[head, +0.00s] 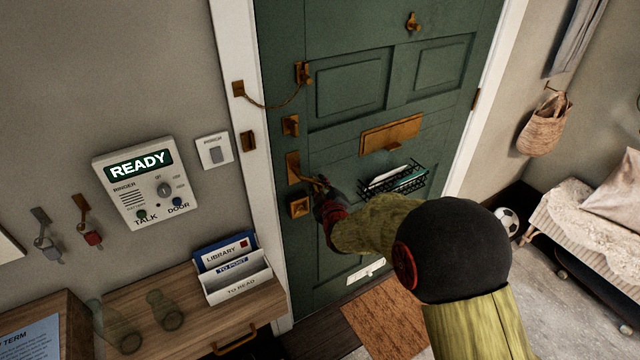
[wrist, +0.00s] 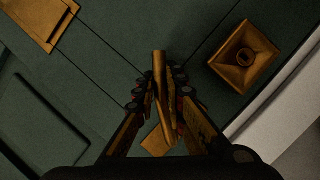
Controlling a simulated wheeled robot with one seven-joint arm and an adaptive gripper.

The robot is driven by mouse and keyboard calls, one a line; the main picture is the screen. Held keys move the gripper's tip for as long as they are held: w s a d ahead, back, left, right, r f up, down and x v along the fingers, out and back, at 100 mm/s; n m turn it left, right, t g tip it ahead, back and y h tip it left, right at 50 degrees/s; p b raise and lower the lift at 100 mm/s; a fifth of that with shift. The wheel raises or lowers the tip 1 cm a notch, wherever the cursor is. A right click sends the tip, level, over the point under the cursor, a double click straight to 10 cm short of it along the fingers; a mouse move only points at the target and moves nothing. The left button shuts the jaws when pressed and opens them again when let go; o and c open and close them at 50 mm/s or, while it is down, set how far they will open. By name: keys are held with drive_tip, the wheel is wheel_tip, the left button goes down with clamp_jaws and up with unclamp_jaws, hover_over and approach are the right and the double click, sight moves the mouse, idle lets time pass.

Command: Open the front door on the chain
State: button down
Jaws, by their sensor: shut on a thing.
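The green front door (head: 350,138) looks closed in its white frame (head: 248,60). A brass chain (head: 272,105) hangs in a slack curve from a plate on the frame (head: 238,88) to a holder on the door (head: 303,73), and looks attached at both ends. My gripper (head: 325,192) reaches the brass lever handle (head: 293,167) at the door's left edge. In the wrist view my gripper (wrist: 165,90) is shut on the brass lever (wrist: 159,65), which lies between the two fingers. The gripper and arm hide part of the lower door in the head view.
A square brass lock (head: 299,206) sits below the handle, and a brass latch (head: 290,125) above it. A wire basket (head: 393,180) with mail hangs below the letter slot (head: 390,134). A wooden console (head: 180,315) stands left; a bench (head: 590,215) stands right. A doormat (head: 385,318) lies before the door.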

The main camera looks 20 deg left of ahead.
drive_tip(key=s+d, duration=0.5)
drive_tip(key=d, duration=0.3)
drive_tip(key=shift+s+a, duration=0.1)
drive_tip(key=c, duration=1.9)
unclamp_jaws()
drive_tip(key=v, duration=1.2)
